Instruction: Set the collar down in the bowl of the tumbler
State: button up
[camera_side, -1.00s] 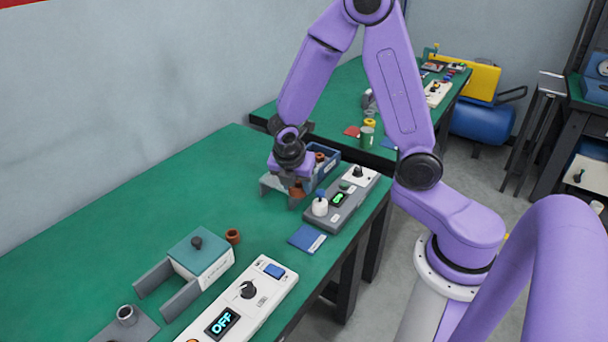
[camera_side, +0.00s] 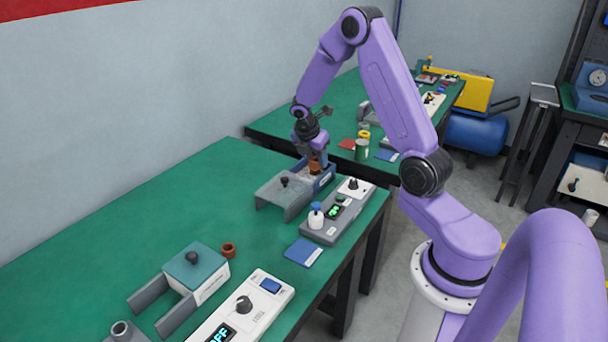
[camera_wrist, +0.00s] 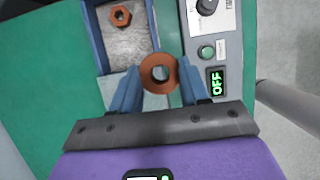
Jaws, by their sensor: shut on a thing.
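My gripper (camera_side: 315,158) is shut on a copper-brown collar (camera_wrist: 159,73), a ring with a round hole, held between blue fingertips. The collar also shows below the gripper in the side view (camera_side: 316,168). An open box with blue walls (camera_side: 325,181) is at the table's far end, close by the held collar; it appears to be the tumbler's bowl. In the wrist view its wall (camera_wrist: 92,30) surrounds a grey speckled floor with another brown ring-shaped piece (camera_wrist: 121,16) on it. The held collar appears just short of the box's near right corner; its height is unclear.
A grey knobbed cover (camera_side: 283,191) stands left of the box. Another brown collar (camera_side: 229,250) lies beside a teal-lidded box (camera_side: 195,267). The table's left side is clear.

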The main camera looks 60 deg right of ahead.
jog(key=w+d+f, duration=0.1)
jog(key=w+f, duration=0.1)
jog(key=w+d+f, duration=0.1)
jog(key=w+f, duration=0.1)
jog(key=w+d+f, duration=0.1)
jog(key=w+f, duration=0.1)
jog(key=shift+f, duration=0.25)
jog(key=shift+w+d+f, duration=0.1)
jog(key=shift+f, duration=0.8)
jog(key=shift+w+d+f, duration=0.1)
jog(key=shift+f, duration=0.75)
jog(key=shift+a, duration=0.1)
jog(key=o, duration=1.3)
jog(key=shift+f, duration=0.15)
